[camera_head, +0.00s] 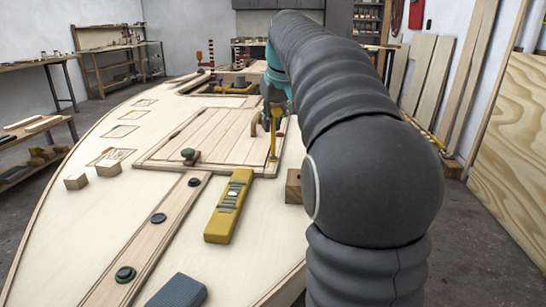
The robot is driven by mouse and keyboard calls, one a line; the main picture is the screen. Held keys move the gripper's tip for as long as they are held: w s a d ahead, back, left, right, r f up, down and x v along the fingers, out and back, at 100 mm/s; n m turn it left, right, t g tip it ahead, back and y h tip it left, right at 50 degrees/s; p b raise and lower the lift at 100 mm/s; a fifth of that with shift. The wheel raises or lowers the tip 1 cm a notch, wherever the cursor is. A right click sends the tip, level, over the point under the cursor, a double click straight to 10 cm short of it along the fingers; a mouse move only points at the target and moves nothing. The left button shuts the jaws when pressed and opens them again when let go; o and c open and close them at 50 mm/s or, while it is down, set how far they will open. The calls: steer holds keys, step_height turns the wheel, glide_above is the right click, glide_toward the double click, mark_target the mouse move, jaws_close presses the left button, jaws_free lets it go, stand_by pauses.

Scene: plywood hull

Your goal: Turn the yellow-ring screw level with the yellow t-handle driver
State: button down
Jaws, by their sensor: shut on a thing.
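The yellow t-handle driver (273,142) stands upright, with its lower end over the right edge of the planked wooden panel on the hull. My gripper (275,106) is at its top, shut on it; my arm hides part of the fingers. I cannot make out the yellow-ring screw; it may be hidden at the driver's foot, and I cannot tell whether the tip touches it.
A yellow level-like tool (230,206) lies in front of the panel (205,135). Black round fittings (158,218) line a wooden strip. Wooden blocks (108,168) sit at left, another block (293,186) beside my arm. A dark green knob (188,154) and a brown curved handle (254,125) stand on the panel.

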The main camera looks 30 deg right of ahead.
steer(key=n+y, duration=0.1)
steer(key=n, duration=0.3)
steer(key=shift+y, duration=0.3)
steer(key=n+y, duration=0.1)
steer(key=n, duration=0.2)
steer(key=shift+a+n+g, duration=0.15)
steer(key=shift+n+g, duration=0.25)
steer(key=shift+f+b, duration=0.3)
steer(key=shift+f, duration=0.15)
stand_by(0.6)
